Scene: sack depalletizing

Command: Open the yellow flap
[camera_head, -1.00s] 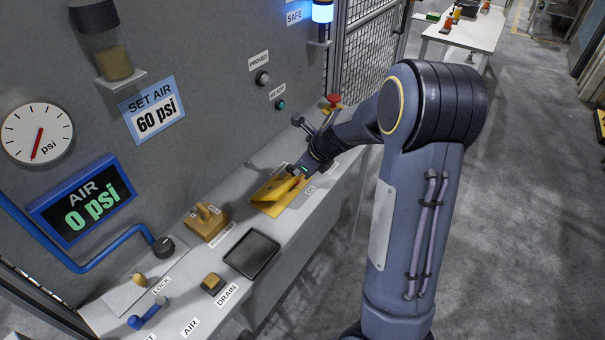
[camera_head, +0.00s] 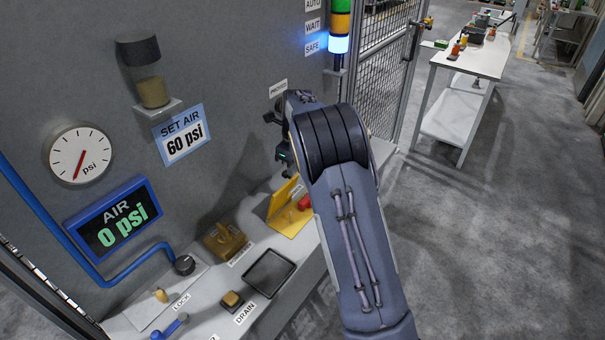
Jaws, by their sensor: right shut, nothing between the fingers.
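The yellow flap (camera_head: 282,196) stands tilted up from its yellow base (camera_head: 290,222) on the grey ledge. A red part (camera_head: 304,202) shows beside it, partly covered by my right arm. My right gripper (camera_head: 284,166) is above and behind the flap, close to the wall. It is shut and empty, and looks apart from the flap. Its fingertips are small and dark, partly hidden by the arm. My left gripper is not in view.
On the ledge left of the flap are a wooden block with a handle (camera_head: 225,240), a black tray (camera_head: 269,272), a drain button (camera_head: 231,300) and a blue lever (camera_head: 170,326). The wall carries a gauge (camera_head: 80,154) and an air display (camera_head: 113,218).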

